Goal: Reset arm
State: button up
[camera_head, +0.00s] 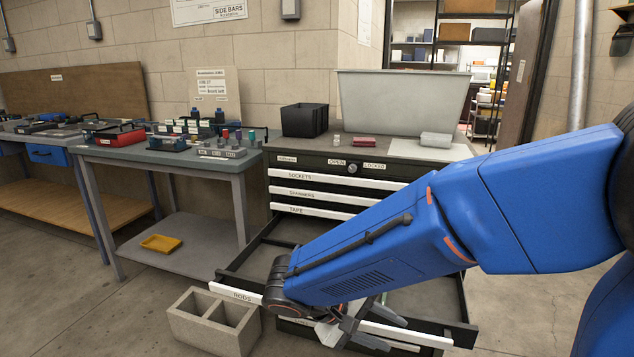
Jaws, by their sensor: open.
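My blue arm reaches across the right side of the view and bends down at its wrist. My gripper (352,336) is low, in front of the pulled-out drawer (240,277) labelled RODS. Its jaws are open and partly hidden by my arm, and I see nothing held between them. The gripper overlaps the drawer's white front strip in the picture; I cannot tell whether they touch. The dark tool cabinet (322,171) stands behind, with its upper drawers SOCKETS and TAPE shut. My arm hides much of the open drawer's inside.
A concrete block (213,325) stands on the floor left of the gripper. A workbench (180,156) with tools and a yellow tray (161,243) on its lower shelf is to the left. A black bin (304,120) and a large grey tub (400,103) sit on the cabinet.

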jog(key=s+d+r+m+t+y, duration=0.1)
jog(key=s+d+r+m+y, duration=0.1)
jog(key=s+d+y, duration=0.3)
jog(key=s+d+r+m+t+y, duration=0.1)
jog(key=s+d+r+m+y, duration=0.2)
jog(key=d, duration=0.6)
jog(key=s+y, duration=0.2)
jog(key=s, duration=0.1)
jog(key=shift+s+d+t, duration=0.25)
jog(key=shift+s+t, duration=0.05)
jog(key=shift+s, duration=0.05)
